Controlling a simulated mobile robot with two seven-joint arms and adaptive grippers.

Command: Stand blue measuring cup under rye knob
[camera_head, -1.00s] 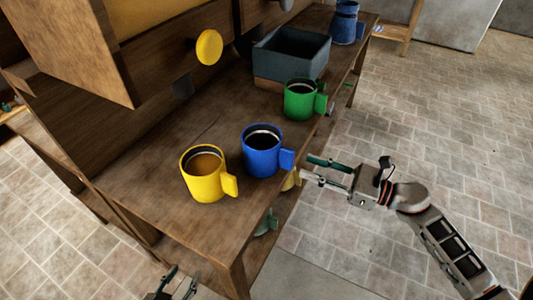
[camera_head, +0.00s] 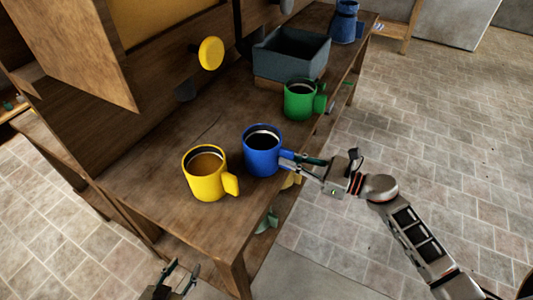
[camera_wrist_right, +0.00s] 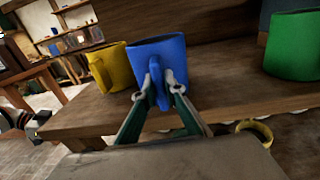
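The blue measuring cup (camera_head: 262,152) stands upright on the wooden bench, right of the yellow cup, its handle toward the bench's front edge. My right gripper (camera_head: 297,163) has its fingers on both sides of that handle. In the right wrist view the fingertips (camera_wrist_right: 160,88) appear to press on the handle of the blue cup (camera_wrist_right: 160,57). A round yellow knob (camera_head: 211,53) sticks out from the wooden front behind the cups. A grey knob (camera_head: 287,5) is farther back. I see no label saying which is rye. My left gripper (camera_head: 175,279) is open and empty, low at the bottom edge.
A yellow cup (camera_head: 205,178) stands close left of the blue one. A green cup (camera_head: 299,102) stands farther back, before a dark grey bin (camera_head: 290,52). A blue jug (camera_head: 345,24) is at the far end. The bench top (camera_head: 165,150) below the yellow knob is clear.

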